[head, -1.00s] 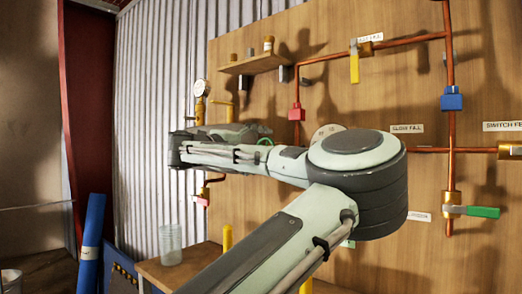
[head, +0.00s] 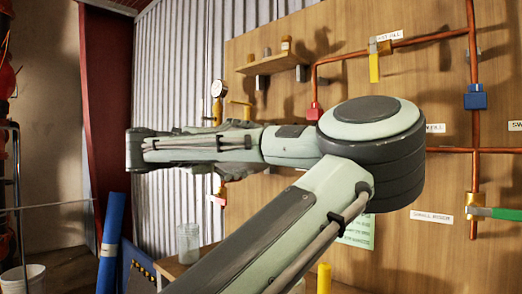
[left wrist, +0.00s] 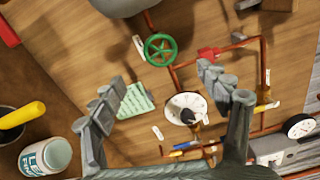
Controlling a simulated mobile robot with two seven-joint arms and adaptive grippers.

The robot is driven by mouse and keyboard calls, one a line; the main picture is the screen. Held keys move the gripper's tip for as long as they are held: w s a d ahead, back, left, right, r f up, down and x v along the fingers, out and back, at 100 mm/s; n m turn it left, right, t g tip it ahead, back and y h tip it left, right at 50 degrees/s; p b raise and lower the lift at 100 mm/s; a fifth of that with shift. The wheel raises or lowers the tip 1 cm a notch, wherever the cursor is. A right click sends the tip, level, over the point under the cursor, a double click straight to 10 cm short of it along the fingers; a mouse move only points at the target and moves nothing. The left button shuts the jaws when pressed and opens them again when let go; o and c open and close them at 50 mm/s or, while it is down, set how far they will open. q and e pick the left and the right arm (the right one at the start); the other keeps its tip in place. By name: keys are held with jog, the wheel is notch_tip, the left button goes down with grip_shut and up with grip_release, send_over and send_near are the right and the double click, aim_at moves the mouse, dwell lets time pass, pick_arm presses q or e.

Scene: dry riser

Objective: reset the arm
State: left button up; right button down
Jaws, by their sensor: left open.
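One of my arms (head: 290,200) crosses the head view. It rises from the bottom to a big round elbow joint (head: 372,140), and its forearm (head: 205,146) stretches left in front of the panel. No gripper fingers can be made out in the head view. My left gripper (left wrist: 165,92) shows in the left wrist view with its two grey fingers wide apart. Nothing is held between them, and the pipe panel lies beyond. My right gripper is not in view.
The wooden panel (head: 420,232) carries copper pipes, a yellow-handled valve (head: 374,66) and a blue-handled valve (head: 475,98). A glass jar (head: 188,244) stands on a bench below.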

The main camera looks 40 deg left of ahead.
pick_arm(q)
jog(key=shift+s, duration=0.45)
jog(key=shift+w, duration=0.1)
jog(key=w, duration=1.2)
jog(key=shift+d, duration=0.4)
jog(key=shift+s, duration=0.1)
jog(key=shift+s, duration=0.1)
